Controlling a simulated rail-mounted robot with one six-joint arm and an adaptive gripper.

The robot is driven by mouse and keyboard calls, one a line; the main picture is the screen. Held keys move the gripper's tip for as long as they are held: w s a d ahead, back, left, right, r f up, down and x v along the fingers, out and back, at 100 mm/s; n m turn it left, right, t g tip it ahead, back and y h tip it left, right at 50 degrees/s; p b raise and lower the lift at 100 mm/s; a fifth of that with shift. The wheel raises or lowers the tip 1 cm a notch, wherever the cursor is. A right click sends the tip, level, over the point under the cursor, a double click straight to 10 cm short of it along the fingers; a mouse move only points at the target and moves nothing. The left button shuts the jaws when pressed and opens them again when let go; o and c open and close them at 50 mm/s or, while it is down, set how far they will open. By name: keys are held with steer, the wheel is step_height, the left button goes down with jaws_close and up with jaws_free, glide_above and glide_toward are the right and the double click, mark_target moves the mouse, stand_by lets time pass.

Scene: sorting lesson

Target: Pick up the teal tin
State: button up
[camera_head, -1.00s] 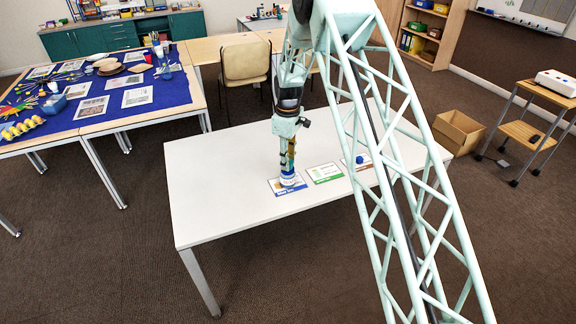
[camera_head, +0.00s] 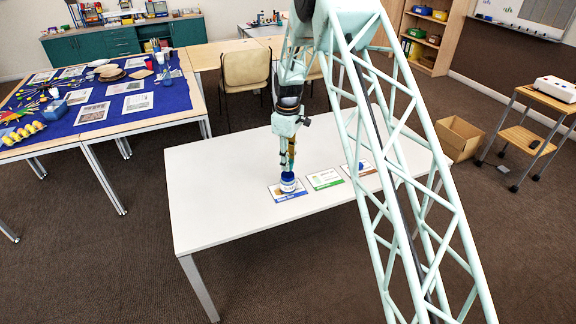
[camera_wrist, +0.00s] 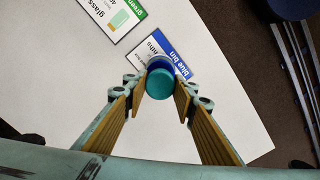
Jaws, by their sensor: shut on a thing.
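The teal tin (camera_wrist: 160,83) sits between the fingertips of my gripper (camera_wrist: 158,86) in the wrist view, its round teal top facing the camera. My gripper is shut on it. A blue round thing (camera_wrist: 159,63) shows just behind the teal tin, partly hidden by it. In the head view my gripper (camera_head: 287,170) points down above the blue-labelled card (camera_head: 276,193) on the white table. A blue and white round thing (camera_head: 289,186) stands on that card, right under the fingers. The teal tin is hard to make out there.
A green-labelled card (camera_head: 324,179) lies to the right on the white table (camera_head: 225,200). A further card (camera_head: 358,171) is partly behind my arm. The table's left part is clear. A cardboard box (camera_head: 458,138) stands on the floor at right.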

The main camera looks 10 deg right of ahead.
steer(key=s+r, duration=0.1)
steer(key=s, duration=1.5)
steer(key=shift+r, duration=0.35)
steer(key=shift+f, duration=0.1)
